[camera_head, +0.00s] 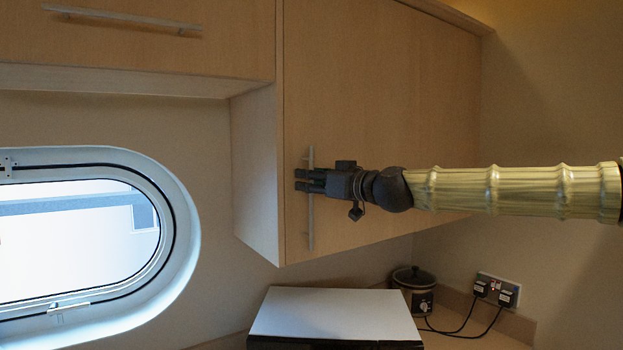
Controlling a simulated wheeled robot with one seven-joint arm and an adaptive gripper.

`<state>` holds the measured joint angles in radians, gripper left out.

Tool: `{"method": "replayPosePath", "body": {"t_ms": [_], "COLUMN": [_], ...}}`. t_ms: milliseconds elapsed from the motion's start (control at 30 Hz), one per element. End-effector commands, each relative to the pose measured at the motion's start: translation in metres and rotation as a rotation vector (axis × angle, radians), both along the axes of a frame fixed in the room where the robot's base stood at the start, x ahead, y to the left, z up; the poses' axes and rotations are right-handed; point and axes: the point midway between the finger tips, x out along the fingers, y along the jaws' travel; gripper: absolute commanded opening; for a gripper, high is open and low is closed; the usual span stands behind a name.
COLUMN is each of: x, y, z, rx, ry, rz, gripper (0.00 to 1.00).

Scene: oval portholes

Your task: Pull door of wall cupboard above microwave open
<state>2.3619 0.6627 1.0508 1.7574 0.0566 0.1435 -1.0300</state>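The wall cupboard door (390,90) is a tall light-wood panel in the middle of the head view, above the microwave (335,312). It looks closed against its cabinet. A vertical metal bar handle (311,225) is near the door's lower left edge. My gripper (300,180) reaches in from the right and lies across the handle at about its middle. The fingers hide that part of the bar. I cannot tell whether they are closed around it or only in front of it. The microwave's pale top shows at the bottom.
A second wall cupboard (150,40) with a horizontal handle is at the upper left. An oval porthole window (85,235) is below it. A slow cooker (413,290) and a wall socket (497,290) with plugs and black cables are right of the microwave.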

Motion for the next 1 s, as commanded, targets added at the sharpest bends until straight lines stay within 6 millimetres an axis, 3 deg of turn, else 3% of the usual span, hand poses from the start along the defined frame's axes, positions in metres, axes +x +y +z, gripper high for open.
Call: {"method": "replayPosePath", "body": {"t_ms": [167,333,767,1000], "x": [-0.001,-0.001,-0.004,-0.022], "y": [0.000,0.000,-0.005,-0.030], "z": [0.001,0.001,0.000,-0.001], "rx": [0.000,0.000,0.001,0.002], "ry": [-0.001,-0.001,-0.001,-0.003], "rz": [0.000,0.000,0.007,0.046], "gripper": [0.31,0.00,0.00,0.00]}}
